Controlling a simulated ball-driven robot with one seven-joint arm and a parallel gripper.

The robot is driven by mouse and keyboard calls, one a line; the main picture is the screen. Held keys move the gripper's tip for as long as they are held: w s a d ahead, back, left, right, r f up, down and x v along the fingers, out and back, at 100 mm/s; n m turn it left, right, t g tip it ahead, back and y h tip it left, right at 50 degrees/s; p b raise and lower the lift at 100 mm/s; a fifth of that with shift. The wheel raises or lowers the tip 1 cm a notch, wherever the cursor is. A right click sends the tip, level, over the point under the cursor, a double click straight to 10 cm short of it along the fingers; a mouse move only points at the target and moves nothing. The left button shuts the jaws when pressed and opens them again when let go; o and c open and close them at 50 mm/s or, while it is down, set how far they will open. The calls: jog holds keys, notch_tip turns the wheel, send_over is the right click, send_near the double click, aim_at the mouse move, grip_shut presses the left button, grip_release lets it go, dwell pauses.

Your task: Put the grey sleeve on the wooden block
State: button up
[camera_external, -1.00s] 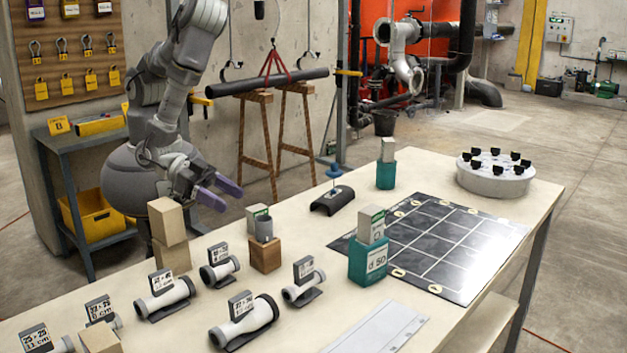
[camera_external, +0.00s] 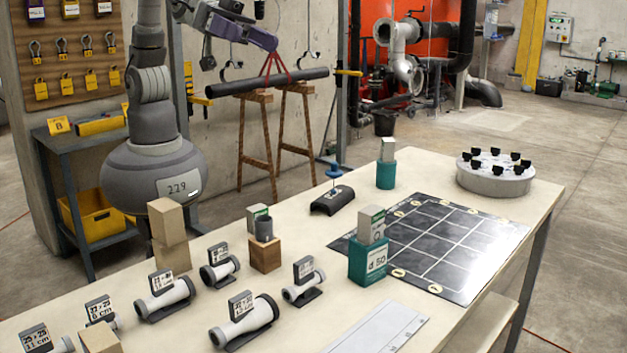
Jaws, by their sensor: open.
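The grey sleeve (camera_external: 264,230) is a short dark grey cylinder standing upright on top of the reddish-brown wooden block (camera_external: 265,256) near the table's back edge. My gripper (camera_external: 258,28), with purple fingers, is raised high above and behind the table, well apart from the sleeve. It is open and I see nothing between its fingers.
A box with a green label (camera_external: 257,214) stands just behind the sleeve. Stacked pale wooden blocks (camera_external: 168,238) are to the left. Several white pipe pieces with labels (camera_external: 243,322) lie in front. A teal block (camera_external: 368,262) and dark gridded mat (camera_external: 440,240) are to the right.

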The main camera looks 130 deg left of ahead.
jog(key=s+a+r+m, duration=0.1)
jog(key=s+a+r, duration=0.15)
jog(key=r, duration=0.75)
jog(key=s+a+r+m, duration=0.15)
jog(key=s+r, duration=0.25)
jog(key=r, duration=0.6)
jog(key=s+a+r+y, duration=0.1)
jog(key=s+a+r, duration=0.6)
jog(key=s+r, duration=0.4)
jog(key=shift+s+r+y, duration=0.15)
jog(key=shift+s+y, duration=0.25)
jog(key=shift+s, duration=0.25)
jog(key=shift+n, duration=0.25)
notch_tip(320, 180, down, 7)
jog(key=b, duration=0.6)
jog(key=shift+r, duration=0.2)
